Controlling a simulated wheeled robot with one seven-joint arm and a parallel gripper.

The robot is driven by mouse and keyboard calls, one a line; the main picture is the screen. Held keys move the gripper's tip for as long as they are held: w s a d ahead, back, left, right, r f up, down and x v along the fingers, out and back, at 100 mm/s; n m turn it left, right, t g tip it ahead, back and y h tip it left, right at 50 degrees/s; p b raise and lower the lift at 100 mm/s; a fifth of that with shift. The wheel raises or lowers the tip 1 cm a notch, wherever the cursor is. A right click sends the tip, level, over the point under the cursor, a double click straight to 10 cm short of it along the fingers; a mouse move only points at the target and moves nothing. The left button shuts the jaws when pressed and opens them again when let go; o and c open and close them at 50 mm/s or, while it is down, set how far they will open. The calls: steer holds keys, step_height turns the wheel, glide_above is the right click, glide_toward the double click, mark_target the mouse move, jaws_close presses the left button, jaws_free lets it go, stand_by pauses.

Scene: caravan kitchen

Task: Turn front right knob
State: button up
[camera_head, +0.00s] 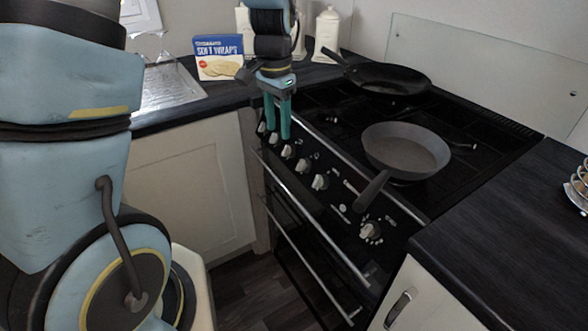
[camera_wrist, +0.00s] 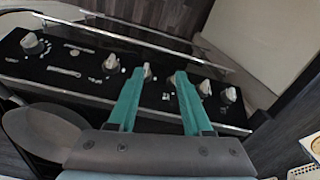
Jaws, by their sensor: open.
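The stove (camera_head: 310,215) has a row of pale knobs along its black front panel. The knob at the right end of the row (camera_head: 370,230) stands apart from the others, near the right counter. It shows at the far left of the wrist view (camera_wrist: 31,42). My gripper (camera_head: 277,135) points down over the left part of the row, well away from that end knob. Its two teal fingers are open and empty. In the wrist view, a middle knob (camera_wrist: 147,72) shows between the fingertips (camera_wrist: 158,73); I cannot tell if they touch it.
A grey pan (camera_head: 405,150) sits on the front right of the hob, its handle (camera_head: 372,191) reaching out toward the end knob. A dark pan (camera_head: 390,78) sits behind. A blue-white box (camera_head: 218,57) stands on the back counter. Oven rails (camera_head: 318,220) run below the knobs.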

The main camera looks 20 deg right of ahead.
mark_target(299, 163)
steer(key=d+f, duration=0.1)
steer(key=f, duration=0.3)
steer(key=d+f+m+p, duration=0.1)
steer(key=d+f, duration=0.1)
steer(key=f, duration=0.2)
steer(key=d+f+m, duration=0.1)
steer(key=d+f, duration=0.1)
steer(key=f, duration=0.2)
steer(key=shift+s+f+p, duration=0.3)
steer(key=shift+s+p, duration=0.1)
jaws_close()
